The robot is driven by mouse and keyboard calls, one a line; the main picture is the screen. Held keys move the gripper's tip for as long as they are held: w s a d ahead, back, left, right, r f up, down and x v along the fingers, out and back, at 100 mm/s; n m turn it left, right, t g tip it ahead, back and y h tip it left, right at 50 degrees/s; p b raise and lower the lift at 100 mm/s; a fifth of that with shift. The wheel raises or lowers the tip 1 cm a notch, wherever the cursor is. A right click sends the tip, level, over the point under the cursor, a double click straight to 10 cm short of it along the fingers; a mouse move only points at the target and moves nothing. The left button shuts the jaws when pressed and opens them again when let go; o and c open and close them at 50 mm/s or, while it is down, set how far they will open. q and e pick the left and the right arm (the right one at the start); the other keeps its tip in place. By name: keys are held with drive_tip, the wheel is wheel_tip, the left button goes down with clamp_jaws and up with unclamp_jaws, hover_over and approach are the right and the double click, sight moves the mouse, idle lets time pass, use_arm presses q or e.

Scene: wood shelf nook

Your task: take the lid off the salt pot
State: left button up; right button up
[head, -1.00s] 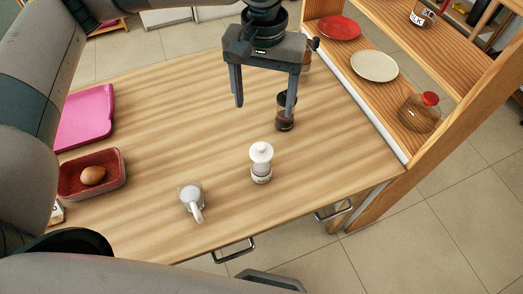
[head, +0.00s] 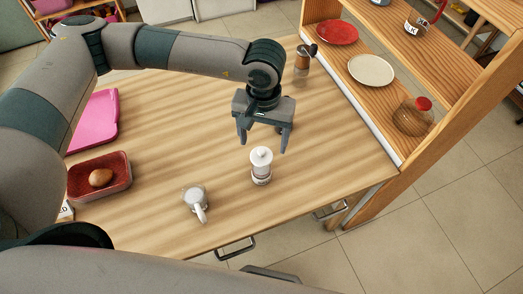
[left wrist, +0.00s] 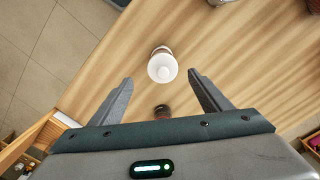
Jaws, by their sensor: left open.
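My left gripper (head: 262,146) is open and empty, pointing down, just behind and above the pot in the head view. It does not appear to touch the pot. In the left wrist view, its fingers (left wrist: 160,78) are spread wide. My right gripper is not seen.
A red tray (head: 126,174) holds a brown egg-like item, near a pink tray (head: 97,122). A wooden shelf (head: 402,150) borders the right.

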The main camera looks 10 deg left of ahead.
sight(261, 150)
use_arm(q)
drive_tip(key=shift+f, duration=0.3)
drive_tip(key=shift+a+f+p, duration=0.15)
drive_tip(key=shift+f+p, duration=0.35)
drive_tip(key=shift+p, duration=0.25)
wheel_tip(261, 150, down, 3)
drive_tip(key=shift+w+a+r+p, duration=0.1)
drive_tip(key=shift+a+p, duration=0.05)
drive_tip(key=shift+p, duration=0.8)
drive_tip(key=shift+f, duration=0.7)
drive_tip(key=c, duration=1.1)
